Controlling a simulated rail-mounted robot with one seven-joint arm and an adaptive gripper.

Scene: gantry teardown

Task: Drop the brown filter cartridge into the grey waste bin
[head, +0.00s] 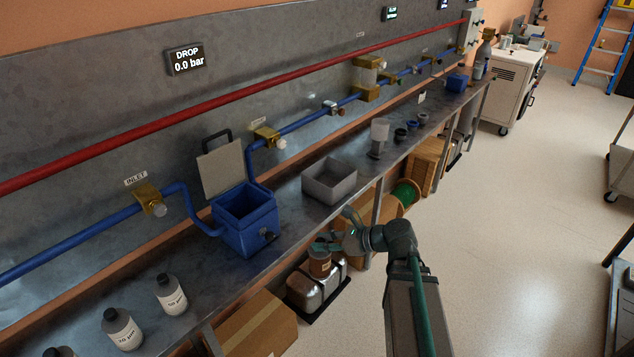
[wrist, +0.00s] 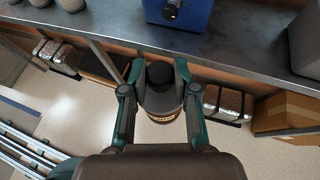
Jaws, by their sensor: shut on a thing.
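The brown filter cartridge (head: 319,264) hangs upright in my gripper (head: 336,243), in front of the bench's front edge and below the bench top. In the wrist view the fingers of my gripper (wrist: 160,72) close on both sides of the cartridge (wrist: 161,108), which shows a dark round top and a brown band. The grey waste bin (head: 330,192) is an open box on the bench, behind and above the gripper in the head view. A grey corner at the right of the wrist view (wrist: 304,48) appears to be the bin. The inside I see looks empty.
A blue housing (head: 248,232) with its lid (head: 222,169) raised stands on the bench left of the bin. Bottles (head: 170,294) stand at the front left. A grey cup (head: 379,132) and dark rings are right of the bin. Cardboard boxes (head: 255,328) and metal canisters sit under the bench.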

